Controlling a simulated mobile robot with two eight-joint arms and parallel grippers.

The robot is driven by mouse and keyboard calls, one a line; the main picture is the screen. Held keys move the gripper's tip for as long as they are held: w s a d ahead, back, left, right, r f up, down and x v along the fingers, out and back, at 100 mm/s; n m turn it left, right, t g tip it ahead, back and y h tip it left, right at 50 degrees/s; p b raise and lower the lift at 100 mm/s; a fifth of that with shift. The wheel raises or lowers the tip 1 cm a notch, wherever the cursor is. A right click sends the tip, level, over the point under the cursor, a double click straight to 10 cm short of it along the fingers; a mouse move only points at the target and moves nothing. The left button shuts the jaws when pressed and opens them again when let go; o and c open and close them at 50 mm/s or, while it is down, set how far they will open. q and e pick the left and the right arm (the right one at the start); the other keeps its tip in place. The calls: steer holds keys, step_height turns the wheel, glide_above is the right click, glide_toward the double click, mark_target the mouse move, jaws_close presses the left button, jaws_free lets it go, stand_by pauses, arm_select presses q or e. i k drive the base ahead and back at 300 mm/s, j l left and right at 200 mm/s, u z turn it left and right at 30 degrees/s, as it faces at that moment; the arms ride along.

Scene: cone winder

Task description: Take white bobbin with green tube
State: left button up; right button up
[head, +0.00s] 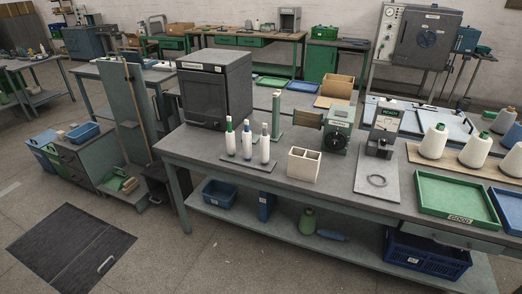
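Three slim white bobbins stand upright in a row on a dark plate (246,162) on the near workbench. The left white bobbin (230,142) has a tube top that looks green. Neither of my grippers shows in the head view, and nothing touches the bobbins.
A green post (276,115) stands close behind the right bobbin. A dark cabinet (214,88) stands at the left, and a cream divided box (304,164) to the right. White cones (433,141) and a green tray (459,195) lie farther right. The bench front by the bobbins is clear.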

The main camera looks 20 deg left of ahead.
mark_target(230, 136)
steer(key=i+j, duration=0.2)
steer(key=j, duration=0.15)
steer(key=i+j+z, duration=0.2)
steer(key=i+j, duration=0.15)
steer(key=j, duration=0.3)
steer(key=i+j, duration=0.2)
steer(key=j, duration=0.15)
steer(key=i+j+z, duration=0.1)
steer(key=j, duration=0.25)
steer(key=i, duration=0.05)
